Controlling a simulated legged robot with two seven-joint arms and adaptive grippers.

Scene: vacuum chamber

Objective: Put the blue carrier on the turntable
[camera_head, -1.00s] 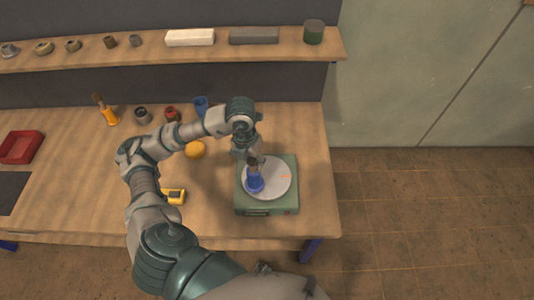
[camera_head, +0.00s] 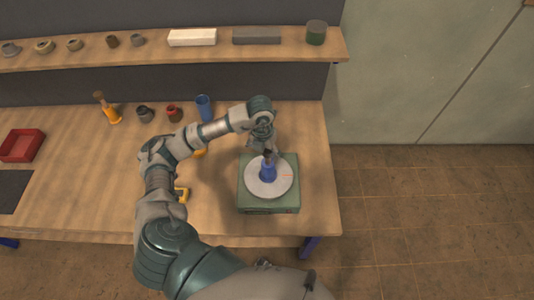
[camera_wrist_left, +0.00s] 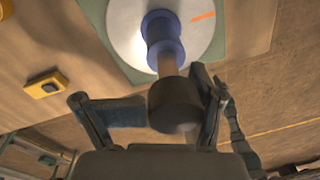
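The blue carrier (camera_head: 268,172) stands upright on the light round plate of the turntable (camera_head: 284,186), near its middle. In the left wrist view its blue spool-shaped body (camera_wrist_left: 163,42) rests over the plate (camera_wrist_left: 125,30), with a brown stem and a dark knob (camera_wrist_left: 175,103) pointing toward the camera. My left gripper (camera_head: 264,150) is just behind and above the carrier. In the wrist view its fingers (camera_wrist_left: 150,100) are spread apart, with the knob between them, nearer the right finger. Whether that finger touches the knob is unclear. My right gripper is not in view.
The turntable's green base (camera_head: 268,204) sits near the bench's right edge. A yellow device (camera_head: 182,195) lies partly behind my arm. A blue cup (camera_head: 204,106), a red pot (camera_head: 174,114) and an orange-handled brush (camera_head: 109,110) stand at the back. A red tray (camera_head: 22,158) lies far left.

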